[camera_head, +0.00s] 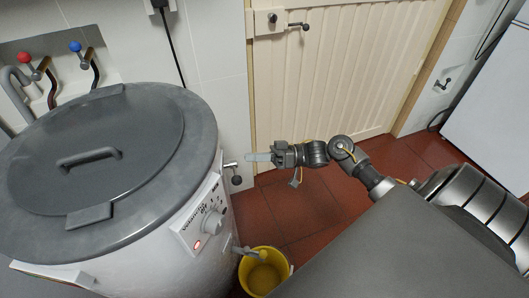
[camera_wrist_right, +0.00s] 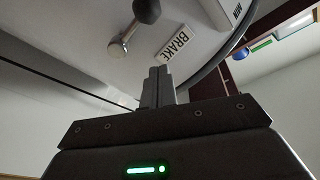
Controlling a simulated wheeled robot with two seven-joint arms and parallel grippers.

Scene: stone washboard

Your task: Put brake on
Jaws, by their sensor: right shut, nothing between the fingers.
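The brake lever has a dark ball knob (camera_head: 236,180) and a metal stem, on the right side of the large round drum machine (camera_head: 120,255). In the right wrist view, the dark knob (camera_wrist_right: 147,10) and shiny pivot (camera_wrist_right: 117,50) show above and left of my fingers, beside a white "BRAKE" label (camera_wrist_right: 175,43). My right gripper (camera_head: 248,157) is shut and empty, its fingertips close to the lever, just above and right of the knob. In the wrist view the shut fingertips (camera_wrist_right: 160,72) point toward the label, apart from the knob. My left gripper is out of view.
A grey lid (camera_head: 130,150) covers the drum. A control panel (camera_head: 205,215) with a dial sits on its front. A yellow bucket (camera_head: 265,270) stands on the red tiled floor below a tap. A cream door (camera_head: 330,75) is behind. Open floor lies under my right arm.

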